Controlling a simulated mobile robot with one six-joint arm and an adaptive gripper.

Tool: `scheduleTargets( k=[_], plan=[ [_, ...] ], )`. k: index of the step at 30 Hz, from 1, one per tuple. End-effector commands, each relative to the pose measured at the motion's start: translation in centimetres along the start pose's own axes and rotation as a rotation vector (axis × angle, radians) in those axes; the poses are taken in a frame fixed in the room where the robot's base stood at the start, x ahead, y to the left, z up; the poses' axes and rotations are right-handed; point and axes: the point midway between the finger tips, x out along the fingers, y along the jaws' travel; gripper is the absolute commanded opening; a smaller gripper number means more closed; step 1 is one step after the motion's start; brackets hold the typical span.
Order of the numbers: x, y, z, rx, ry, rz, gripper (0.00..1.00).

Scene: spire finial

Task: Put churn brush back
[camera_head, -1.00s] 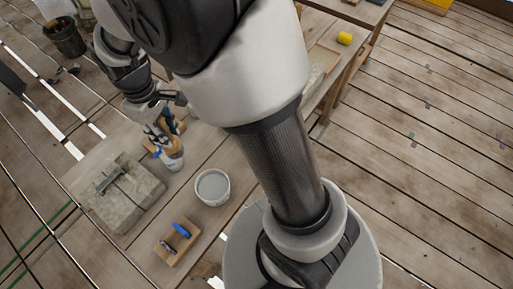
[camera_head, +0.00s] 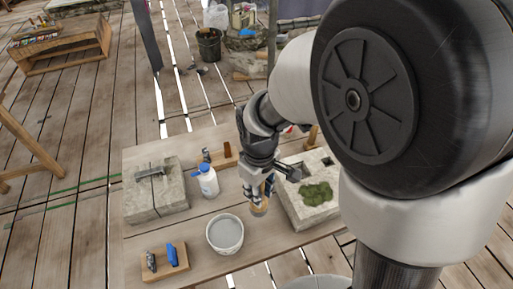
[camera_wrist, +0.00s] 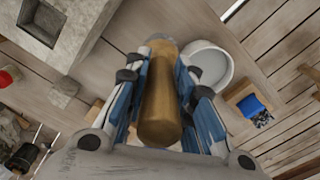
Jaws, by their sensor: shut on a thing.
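My gripper (camera_head: 258,196) is shut on a golden-brown, smooth cylinder, which I take to be the churn brush (camera_wrist: 161,92). In the wrist view the blue-and-grey fingers of my gripper (camera_wrist: 160,72) press on both its sides. In the head view only the yellowish lower end of the cylinder (camera_head: 259,209) shows below the fingers, above the bench. Bristles cannot be made out. A pale grey bucket (camera_head: 224,234) stands just to its lower left and shows beyond the fingers in the wrist view (camera_wrist: 219,84).
A small wooden rack (camera_head: 183,270) with a blue-topped tool stands at the front left. A white bottle with a blue top (camera_head: 208,183) stands left of my gripper, near a stone block (camera_head: 150,205). A mossy stone block (camera_head: 298,213) is close on the right. Bare bench lies around the bucket.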

Motion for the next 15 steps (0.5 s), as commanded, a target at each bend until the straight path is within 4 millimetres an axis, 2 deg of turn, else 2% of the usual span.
scheduleTargets(
  k=[1, 6, 15],
  plan=[
    [1.9, -0.1, 0.1, 0.0, -0.005, -0.002, 0.0],
    [5.2, 0.0, 0.1, 0.001, -0.002, -0.001, 0.0],
    [7.5, 0.0, 0.1, 0.001, -0.002, -0.001, 0.0]
  ],
)
